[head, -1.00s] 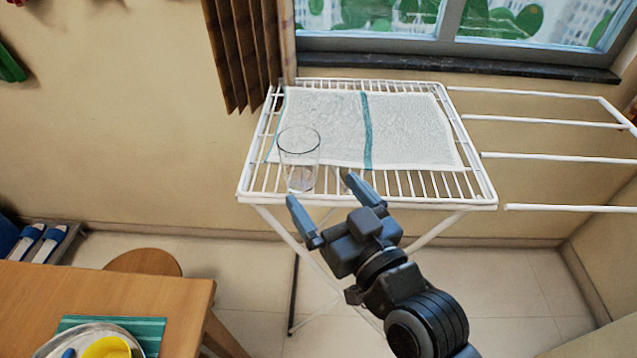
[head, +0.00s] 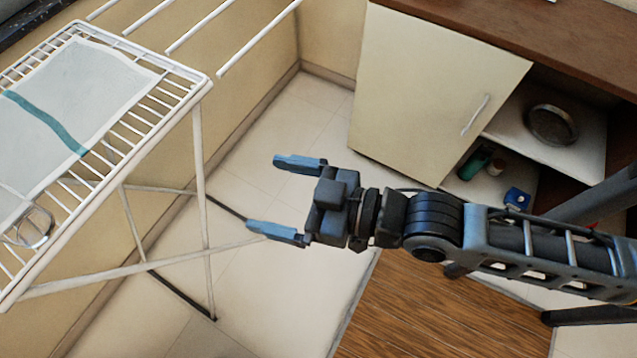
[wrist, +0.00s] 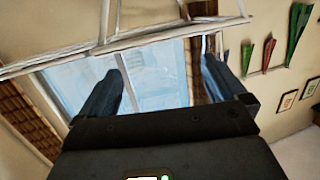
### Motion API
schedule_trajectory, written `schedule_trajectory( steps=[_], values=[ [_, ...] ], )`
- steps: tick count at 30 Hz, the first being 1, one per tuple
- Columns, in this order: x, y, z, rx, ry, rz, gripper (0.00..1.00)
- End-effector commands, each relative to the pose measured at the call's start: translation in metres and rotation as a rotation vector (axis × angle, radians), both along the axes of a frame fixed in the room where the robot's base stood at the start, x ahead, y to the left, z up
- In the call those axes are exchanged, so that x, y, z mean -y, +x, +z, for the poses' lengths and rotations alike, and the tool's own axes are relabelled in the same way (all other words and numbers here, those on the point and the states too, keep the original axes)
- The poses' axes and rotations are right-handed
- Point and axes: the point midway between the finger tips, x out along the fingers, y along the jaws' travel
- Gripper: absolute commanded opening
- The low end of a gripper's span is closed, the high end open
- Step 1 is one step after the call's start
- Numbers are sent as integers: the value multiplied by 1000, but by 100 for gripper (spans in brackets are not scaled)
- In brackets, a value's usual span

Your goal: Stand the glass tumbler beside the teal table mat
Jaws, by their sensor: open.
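My gripper (head: 262,193) is open and empty in the air to the right of the rack, well apart from the tumbler. In the wrist view my gripper's two fingers (wrist: 163,75) are spread with nothing between them; the window shows beyond. The teal table mat is outside the current views.
The drying rack (head: 205,88) has crossed legs and carries a white cloth (head: 85,75) with a teal stripe. A cabinet with an open door (head: 430,95) stands at the upper right, holding a round metal dish (head: 551,124). Tiled floor (head: 270,270) lies below my gripper.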

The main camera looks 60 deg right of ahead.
Motion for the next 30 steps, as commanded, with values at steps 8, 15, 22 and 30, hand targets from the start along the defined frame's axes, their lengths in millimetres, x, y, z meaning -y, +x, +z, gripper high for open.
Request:
schedule_trajectory(
  steps=[8, 15, 22, 30],
  values=[
    [33, -106, 21, -78, -15, -134, 98],
    [35, -151, 44, -111, -10, -196, 98],
    [35, -158, 49, -115, -7, -205, 99],
    [35, -157, 48, -117, 1, -206, 99]
  ],
)
